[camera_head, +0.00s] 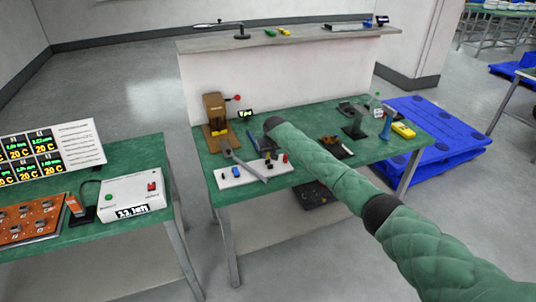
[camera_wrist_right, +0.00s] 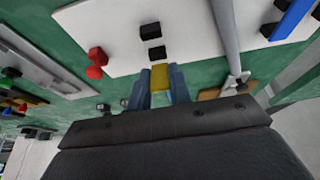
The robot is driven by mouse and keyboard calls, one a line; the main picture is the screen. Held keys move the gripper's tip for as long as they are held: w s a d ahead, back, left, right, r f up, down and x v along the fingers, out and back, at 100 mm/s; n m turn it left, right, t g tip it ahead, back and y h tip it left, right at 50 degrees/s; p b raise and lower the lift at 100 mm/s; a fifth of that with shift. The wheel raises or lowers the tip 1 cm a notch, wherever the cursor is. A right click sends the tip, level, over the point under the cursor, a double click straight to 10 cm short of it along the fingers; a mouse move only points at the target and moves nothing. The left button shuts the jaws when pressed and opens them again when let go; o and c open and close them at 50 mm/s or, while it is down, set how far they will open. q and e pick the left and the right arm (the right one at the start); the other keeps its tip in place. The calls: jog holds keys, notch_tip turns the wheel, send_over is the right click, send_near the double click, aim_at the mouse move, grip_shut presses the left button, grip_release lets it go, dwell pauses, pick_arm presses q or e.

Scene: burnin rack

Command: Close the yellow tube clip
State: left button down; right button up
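The yellow tube clip (camera_wrist_right: 159,77) shows in the right wrist view, near the edge of a white board (camera_wrist_right: 110,20). My right gripper (camera_wrist_right: 157,86) has its two blue-grey fingers on either side of the clip, with no clear gap. The gripper's fingertips and the clip are hard to make out there. Whether the clip's jaw is closed cannot be seen. My left gripper is not in view.
Red knobs (camera_wrist_right: 96,63) and black blocks (camera_wrist_right: 150,31) sit on the board near my fingers. A grey metal bar (camera_wrist_right: 224,35) runs close by on the right. A brown device (camera_head: 214,112) stands behind the board. A white control box (camera_head: 131,195) is on the left bench.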

grip_shut()
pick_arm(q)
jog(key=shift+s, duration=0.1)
